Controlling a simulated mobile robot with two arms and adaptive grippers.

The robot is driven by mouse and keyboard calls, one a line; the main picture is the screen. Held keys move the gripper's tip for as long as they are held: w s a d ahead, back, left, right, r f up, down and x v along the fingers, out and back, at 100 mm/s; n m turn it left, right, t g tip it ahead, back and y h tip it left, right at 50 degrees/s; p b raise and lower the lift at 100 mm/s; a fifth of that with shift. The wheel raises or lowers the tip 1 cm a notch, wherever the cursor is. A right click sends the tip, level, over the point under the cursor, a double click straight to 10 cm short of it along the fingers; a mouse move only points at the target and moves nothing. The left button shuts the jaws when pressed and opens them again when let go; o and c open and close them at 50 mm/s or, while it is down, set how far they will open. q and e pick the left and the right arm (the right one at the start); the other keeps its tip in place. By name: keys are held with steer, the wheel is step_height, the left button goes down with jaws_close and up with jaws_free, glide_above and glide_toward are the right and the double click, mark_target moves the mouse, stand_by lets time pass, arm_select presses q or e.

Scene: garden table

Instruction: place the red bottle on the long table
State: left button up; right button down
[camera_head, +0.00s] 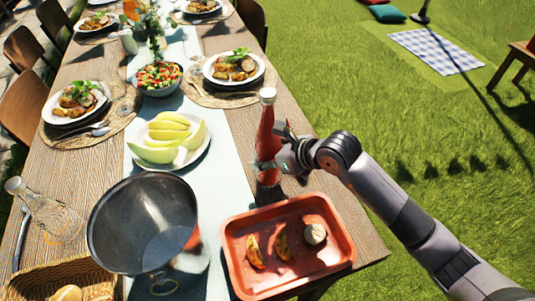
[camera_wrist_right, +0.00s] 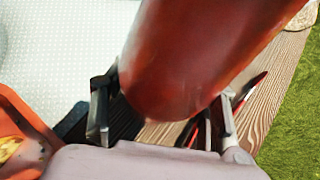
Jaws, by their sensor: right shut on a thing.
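The red bottle (camera_head: 267,142) stands roughly upright near the right edge of the long wooden table (camera_head: 233,119), just behind the red tray. My right gripper (camera_head: 270,166) reaches in from the right and is shut around the lower part of the bottle. In the right wrist view the bottle (camera_wrist_right: 190,60) fills the space between the two fingers (camera_wrist_right: 160,115), with wood below it. I cannot tell whether its base touches the table. My left gripper is not in view.
A red tray (camera_head: 236,262) with a few food pieces lies in front of the bottle. A dark metal bucket (camera_head: 142,225), a melon plate (camera_head: 190,158) and a glass carafe (camera_head: 50,215) are to the left. A set plate (camera_head: 259,70) lies behind. Grass borders the table's right edge.

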steer(key=c, duration=0.6)
jaws_free()
steer(key=shift+r, duration=0.1)
steer(key=v, duration=1.2)
steer(key=shift+b, duration=0.3)
